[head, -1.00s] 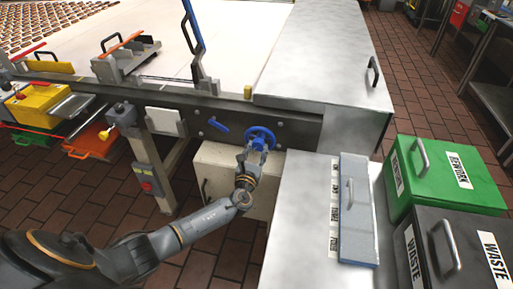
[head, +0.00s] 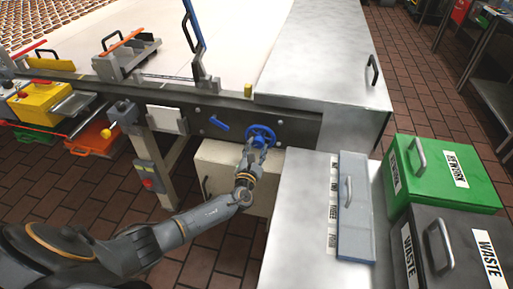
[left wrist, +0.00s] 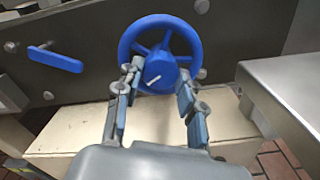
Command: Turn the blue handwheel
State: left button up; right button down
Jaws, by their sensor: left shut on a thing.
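The blue handwheel (head: 263,130) is mounted on the dark side rail of the conveyor table, near its right end. In the left wrist view the handwheel (left wrist: 127,42) shows its round rim, its spokes and a blue hub with a white mark. My left gripper (head: 257,147) reaches up to the wheel from below. In the left wrist view my left gripper (left wrist: 159,75) has one finger on each side of the hub, across the lower part of the wheel, and is shut on it. My right gripper is in neither view.
A blue lever (head: 219,124) sits on the rail left of the wheel. A cream box (head: 225,160) stands below it. A steel counter (head: 300,215) stands close on the right, with a green bin (head: 470,195) and a dark waste bin (head: 425,265) beyond.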

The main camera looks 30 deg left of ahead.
pick_arm(q)
jog(key=shift+s+f, duration=0.1)
jog(key=shift+f, duration=0.05)
jog(key=o, duration=1.2)
jog(key=v, duration=1.2)
